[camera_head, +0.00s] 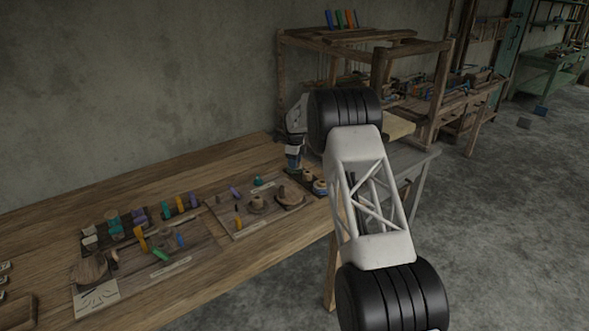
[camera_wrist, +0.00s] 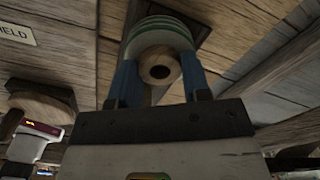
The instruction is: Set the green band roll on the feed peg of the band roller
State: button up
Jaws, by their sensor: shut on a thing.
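My gripper (camera_wrist: 158,72) shows in the wrist view with two blue fingers shut on the green band roll (camera_wrist: 155,28). In the head view my gripper (camera_head: 293,162) is small, at the right end of the wooden bench beside the right-hand board. The roll is too small or hidden to make out there. I cannot tell which fixture is the band roller, and I cannot make out its feed peg.
The right-hand board (camera_head: 238,226) carries discs, pegs and small coloured pieces. The left-hand board (camera_head: 205,262) has coloured pieces and a round wooden disc (camera_head: 90,268). A wooden loom frame (camera_head: 445,75) stands behind my arm. The bench's front strip (camera_head: 265,262) is clear.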

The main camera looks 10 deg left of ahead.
jog(key=shift+r, duration=2.75)
jog(key=s+a+r+n, duration=0.1)
jog(key=s+a+r, duration=0.1)
jog(key=s+a, duration=1.2)
jog(key=n, duration=0.1)
send_over(217, 197)
jog(key=shift+r, duration=0.1)
jog(key=shift+w+f, duration=0.1)
jog(key=shift+f, duration=2.8)
jog(key=shift+f, duration=0.75)
